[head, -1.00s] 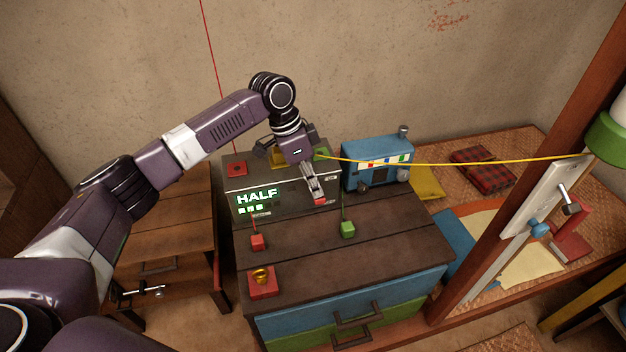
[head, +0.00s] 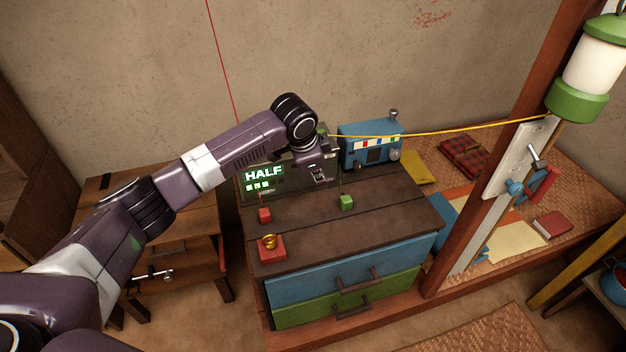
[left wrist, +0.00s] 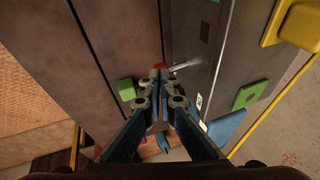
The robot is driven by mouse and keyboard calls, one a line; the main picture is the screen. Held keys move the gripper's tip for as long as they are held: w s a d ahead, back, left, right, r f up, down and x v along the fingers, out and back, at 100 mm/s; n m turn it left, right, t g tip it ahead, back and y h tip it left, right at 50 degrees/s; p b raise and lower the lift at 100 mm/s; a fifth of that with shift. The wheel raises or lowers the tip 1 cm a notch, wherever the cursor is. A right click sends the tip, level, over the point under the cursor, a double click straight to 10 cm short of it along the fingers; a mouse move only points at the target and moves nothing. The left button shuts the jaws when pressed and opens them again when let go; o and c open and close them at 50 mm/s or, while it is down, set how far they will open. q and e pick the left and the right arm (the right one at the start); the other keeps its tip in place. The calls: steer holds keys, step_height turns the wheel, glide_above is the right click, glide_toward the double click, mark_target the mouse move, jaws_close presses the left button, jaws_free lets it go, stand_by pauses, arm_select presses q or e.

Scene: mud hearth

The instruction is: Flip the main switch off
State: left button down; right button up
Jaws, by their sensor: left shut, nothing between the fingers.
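A dark metal box (head: 300,182) with a lit display reading HALF (head: 263,175) stands at the back of the chest top. In the left wrist view, a pale metal switch lever (left wrist: 185,65) with a red tip (left wrist: 159,66) sticks out from the box's front. My left gripper (head: 320,178) is over the right part of the box front and hides the lever in the head view. In the left wrist view its fingers (left wrist: 172,80) are shut and empty, close beside the red tip; I cannot tell whether they touch it. My right gripper is out of view.
A red cube (head: 265,215) and a green cube (head: 346,202) are on the chest front of the box. A blue radio (head: 368,152) stands right of the box. A yellow cable (head: 450,130) runs to the post, which bears a white plate (head: 508,165) and a lantern (head: 590,65).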

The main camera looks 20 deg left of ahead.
arm_select(q)
steer(key=shift+s+d+f+t, duration=0.15)
steer(key=shift+s+f+t, duration=0.1)
steer(key=shift+t, duration=0.15)
steer(key=shift+f+t+y, duration=0.2)
steer(key=shift+t+y, duration=0.1)
steer(key=shift+y, duration=0.1)
steer(key=shift+d+f+t+p, duration=0.1)
steer(key=shift+f+t+p, duration=0.2)
steer(key=shift+p, duration=0.05)
steer(key=shift+w+f+m+t+y, duration=0.25)
steer(key=shift+m+t+y, duration=0.05)
steer(key=shift+t+y, duration=0.1)
steer(key=shift+w+a+r+p, duration=0.3)
steer(key=shift+r+p, duration=0.05)
steer(key=shift+p, duration=0.05)
steer(key=shift+w+a, duration=0.1)
steer(key=shift+w, duration=0.1)
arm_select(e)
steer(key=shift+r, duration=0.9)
arm_select(q)
steer(key=shift+r, duration=0.1)
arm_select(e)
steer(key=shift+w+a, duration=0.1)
